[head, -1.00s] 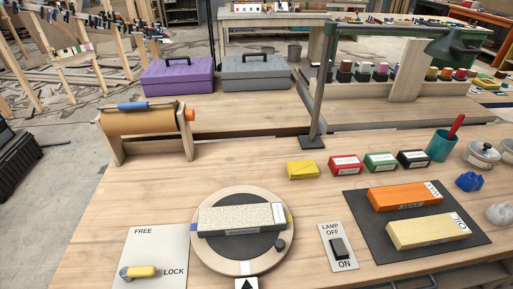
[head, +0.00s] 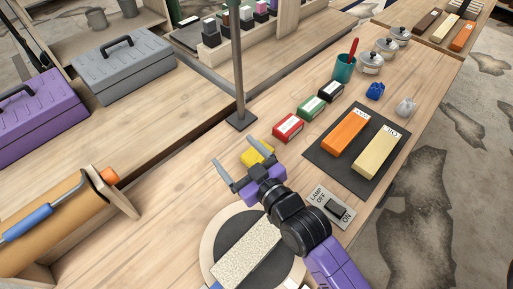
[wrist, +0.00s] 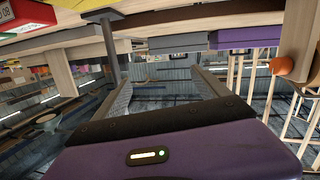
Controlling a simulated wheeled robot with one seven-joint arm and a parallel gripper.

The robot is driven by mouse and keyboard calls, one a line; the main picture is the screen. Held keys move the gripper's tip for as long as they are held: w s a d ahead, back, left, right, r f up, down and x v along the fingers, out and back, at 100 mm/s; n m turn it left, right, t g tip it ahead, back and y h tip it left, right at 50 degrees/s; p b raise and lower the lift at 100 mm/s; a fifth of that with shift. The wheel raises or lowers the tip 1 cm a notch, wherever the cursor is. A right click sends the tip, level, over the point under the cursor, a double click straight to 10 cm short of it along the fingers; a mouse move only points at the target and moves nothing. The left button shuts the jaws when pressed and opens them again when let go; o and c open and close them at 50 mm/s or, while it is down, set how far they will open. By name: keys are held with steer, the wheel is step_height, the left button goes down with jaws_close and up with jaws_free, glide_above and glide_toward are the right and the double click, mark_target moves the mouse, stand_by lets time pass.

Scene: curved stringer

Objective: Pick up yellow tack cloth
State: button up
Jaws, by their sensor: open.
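The yellow tack cloth (head: 257,153) is a small yellow block on the wooden bench, left of the red box. My gripper (head: 236,158) is open, its two grey fingers spread around the near side of the cloth in the head view. The gripper body covers part of the cloth's near edge. I cannot tell how high the fingers are above the bench. In the wrist view, the empty gripper (wrist: 165,88) points across the room, and a strip of yellow (wrist: 82,4) shows at the top edge.
A red box (head: 288,127), a green box (head: 312,107) and a black box (head: 331,91) line up right of the cloth. A grey post (head: 238,70) stands behind it. A round turntable (head: 213,245) lies under my arm. A paper roll (head: 50,225) is at left.

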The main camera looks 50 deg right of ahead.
steer(key=w+d+r+n+g+y+p, duration=0.1)
steer(key=w+d+n+g+p, duration=0.65)
steer(key=w, duration=0.75)
steer(key=n+g+y+b, duration=0.2)
steer(key=n+g, duration=0.6)
steer(key=n, duration=0.3)
glide_above(256, 153)
steer(key=shift+m, duration=0.25)
steer(key=f, duration=0.5)
steer(key=shift+w+d+f, duration=0.1)
steer(key=shift+w, duration=0.2)
steer(key=shift+s+f+g, duration=0.15)
steer(key=shift+s+g, duration=0.1)
steer(key=shift+f, duration=0.3)
steer(key=shift+s+d+f+p, duration=0.1)
steer(key=shift+f+p, duration=0.1)
steer(key=shift+f, duration=1.55)
steer(key=shift+s+d+f+p, duration=0.1)
steer(key=shift+f+p, duration=0.1)
steer(key=shift+f, duration=1.55)
steer(key=c, duration=1.5)
steer(key=shift+o, duration=0.2)
